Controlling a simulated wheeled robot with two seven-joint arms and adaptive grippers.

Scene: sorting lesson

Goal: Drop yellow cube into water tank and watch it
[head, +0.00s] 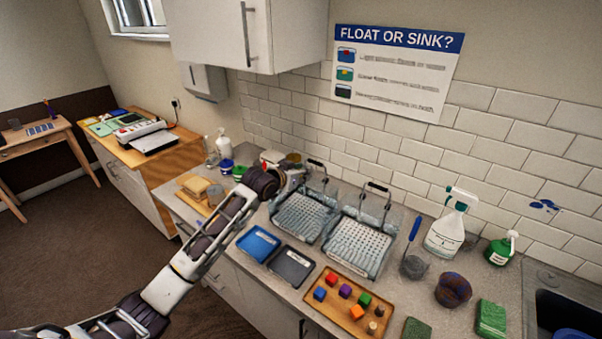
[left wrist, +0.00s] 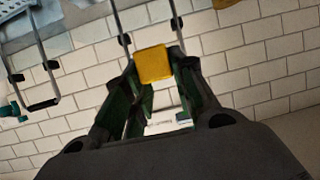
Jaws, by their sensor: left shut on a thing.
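The yellow cube (left wrist: 153,64) is between the fingertips of my left gripper (left wrist: 155,70), which is shut on it. In the head view my left gripper (head: 292,178) is at the back of the counter, by the far left corner of the left tank; I cannot make out the cube there. Two clear tanks stand side by side, the left tank (head: 299,216) and the right tank (head: 357,246), each with a perforated tray and a dark handle. In the left wrist view a handle (left wrist: 42,104) shows at left. My right gripper is not in view.
A blue tray (head: 257,243) and a dark tray (head: 291,266) lie in front of the tanks. A wooden tray (head: 330,310) holds several coloured blocks. A spray bottle (head: 446,232) stands right of the tanks. The tiled wall (head: 400,135) is close behind.

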